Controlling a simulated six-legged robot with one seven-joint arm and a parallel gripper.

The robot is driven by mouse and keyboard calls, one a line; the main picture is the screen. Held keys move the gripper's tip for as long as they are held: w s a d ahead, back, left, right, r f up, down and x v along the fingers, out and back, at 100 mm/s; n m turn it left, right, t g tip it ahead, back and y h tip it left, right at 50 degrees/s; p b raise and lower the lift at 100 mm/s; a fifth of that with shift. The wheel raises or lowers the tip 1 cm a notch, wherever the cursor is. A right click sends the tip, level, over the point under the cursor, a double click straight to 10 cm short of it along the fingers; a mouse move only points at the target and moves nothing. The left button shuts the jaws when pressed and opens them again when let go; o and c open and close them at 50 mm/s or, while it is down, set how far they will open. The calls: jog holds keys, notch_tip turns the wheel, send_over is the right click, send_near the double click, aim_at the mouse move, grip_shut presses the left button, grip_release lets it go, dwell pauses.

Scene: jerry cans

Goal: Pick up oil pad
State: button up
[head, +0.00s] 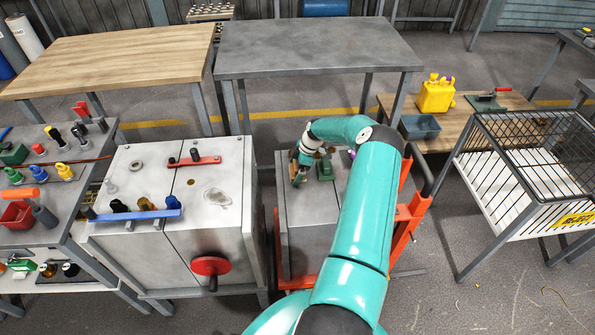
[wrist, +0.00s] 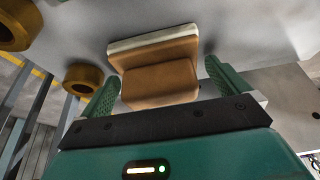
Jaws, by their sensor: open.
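In the wrist view, a brown block with a pale cream layer along its far side, which looks like the oil pad (wrist: 160,85), lies on a grey surface. My gripper (wrist: 161,80) is open, with one green finger on each side of it. I see gaps beside the block, and neither finger appears to press on it. In the head view, my gripper (head: 299,174) is low over the grey metal cabinet top (head: 300,208) between the workbenches. I cannot make out the pad in the head view; my arm and gripper cover part of that top.
A white metal cabinet (head: 228,163) with a red handwheel (head: 211,266) stands to the left. An orange frame (head: 402,226) is close on the right. A grey table (head: 320,48) stands behind. A yellow jerry can (head: 436,95) and a wire cage cart (head: 520,205) are farther right.

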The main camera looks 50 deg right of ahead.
aim_at(295, 164)
jog(key=c, duration=0.9)
jog(key=shift+c, duration=0.2)
jog(key=shift+r, duration=0.4)
notch_tip(295, 164, up, 2)
jog(key=shift+r, duration=0.25)
jog(key=s+r, duration=0.1)
jog(key=s+a+r, duration=0.1)
jog(key=r, duration=0.1)
jog(key=s+a+r, duration=0.1)
jog(key=r, duration=0.1)
jog(key=shift+s, duration=0.35)
jog(key=s+a+r, duration=0.4)
jog(key=s+a, duration=0.1)
jog(key=s, duration=0.3)
jog(key=shift+s+r, duration=0.2)
jog(key=shift+r, duration=0.15)
